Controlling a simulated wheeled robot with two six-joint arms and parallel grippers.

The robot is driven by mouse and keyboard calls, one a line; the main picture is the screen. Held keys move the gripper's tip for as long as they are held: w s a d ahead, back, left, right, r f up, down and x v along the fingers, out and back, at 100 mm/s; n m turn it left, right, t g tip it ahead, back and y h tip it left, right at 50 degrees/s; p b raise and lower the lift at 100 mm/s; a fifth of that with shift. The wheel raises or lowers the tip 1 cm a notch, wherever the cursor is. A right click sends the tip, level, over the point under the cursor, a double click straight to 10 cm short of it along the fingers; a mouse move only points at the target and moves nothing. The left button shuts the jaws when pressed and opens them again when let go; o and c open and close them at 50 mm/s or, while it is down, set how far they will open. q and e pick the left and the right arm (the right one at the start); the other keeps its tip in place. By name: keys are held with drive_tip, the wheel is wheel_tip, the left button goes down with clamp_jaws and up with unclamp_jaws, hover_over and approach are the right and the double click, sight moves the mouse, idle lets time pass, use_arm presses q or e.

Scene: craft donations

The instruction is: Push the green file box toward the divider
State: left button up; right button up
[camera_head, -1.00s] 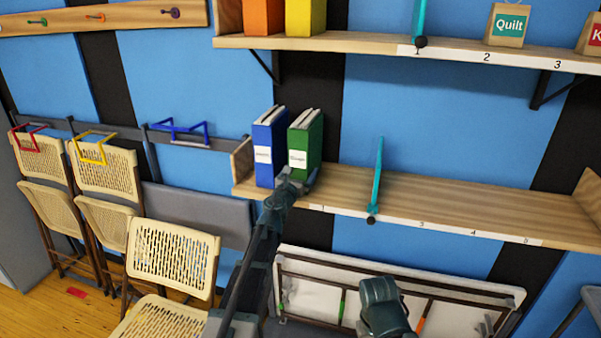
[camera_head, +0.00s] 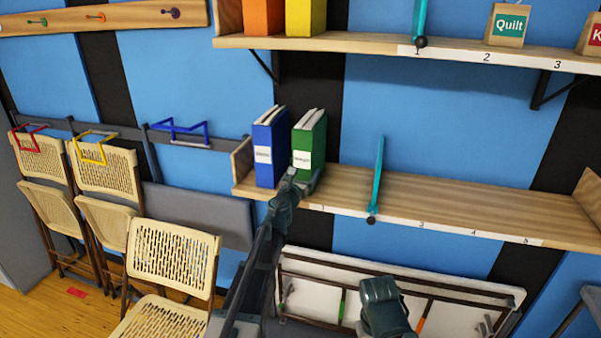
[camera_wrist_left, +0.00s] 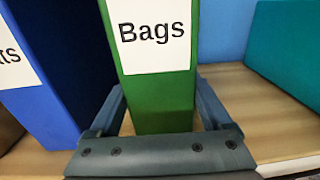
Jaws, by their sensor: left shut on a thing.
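The green file box (camera_head: 310,140) stands upright on the lower shelf, with a narrow gap between it and the blue file box (camera_head: 269,147) on its left. In the left wrist view the green box (camera_wrist_left: 160,95) shows a white "Bags" label. My left gripper (camera_head: 305,181) is at the lower front of the green box, with one finger on each side, shut on it. The teal divider (camera_head: 377,177) stands upright to the right, with bare shelf between it and the green box. My right gripper (camera_head: 383,304) is low, below the shelf; its fingers cannot be made out.
The lower shelf (camera_head: 460,205) is clear right of the divider. An upper shelf (camera_head: 350,42) holds orange and yellow boxes, another teal divider (camera_head: 419,20) and a "Quilt" bag (camera_head: 507,27). A folded table (camera_head: 460,290) leans below; folding chairs (camera_head: 172,258) stand at left.

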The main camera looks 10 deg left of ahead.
use_arm(q)
drive_tip(key=shift+s+d, duration=0.15)
drive_tip(key=shift+d, duration=3.8)
drive_tip(key=shift+s+d, duration=0.15)
drive_tip(key=shift+d, duration=3.8)
drive_tip(key=o, duration=1.3)
drive_tip(key=shift+o, duration=0.2)
drive_tip(key=s, duration=1.3)
drive_tip(key=shift+a, duration=0.25)
drive_tip(key=shift+a, duration=0.1)
